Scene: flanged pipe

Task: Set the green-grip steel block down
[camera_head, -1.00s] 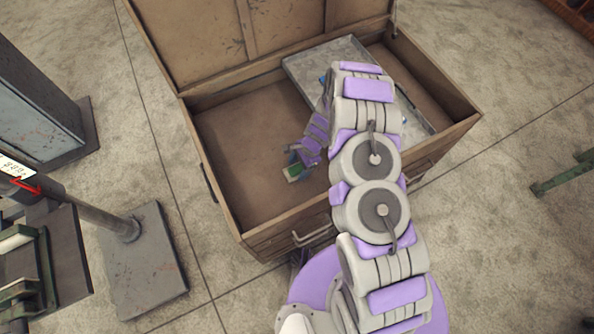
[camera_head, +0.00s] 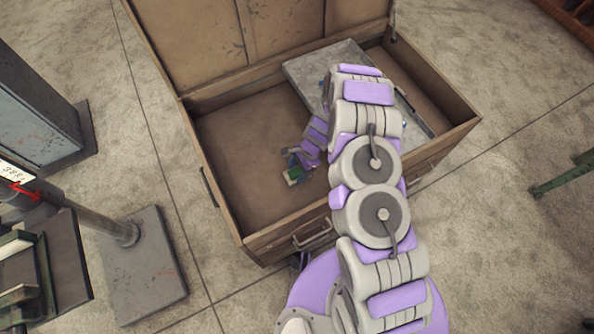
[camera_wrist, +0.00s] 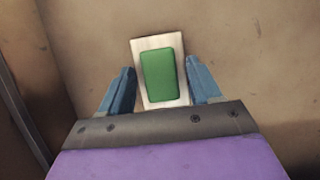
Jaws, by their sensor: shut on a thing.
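The green-grip steel block (camera_wrist: 142,49) is a pale metal block with a green pad on its face. In the wrist view it sits between the two blue fingers of my gripper (camera_wrist: 160,88), which is shut on it. In the head view the block (camera_head: 293,175) and my gripper (camera_head: 292,164) are inside the open wooden chest, toward its front side. Whether the block touches the chest floor cannot be told.
The open wooden chest (camera_head: 204,164) has its lid raised at the back. A grey metal plate (camera_head: 304,66) lies in its right part, partly behind my arm. The chest floor (camera_head: 245,140) left of my gripper is bare. Grey stands are at the left.

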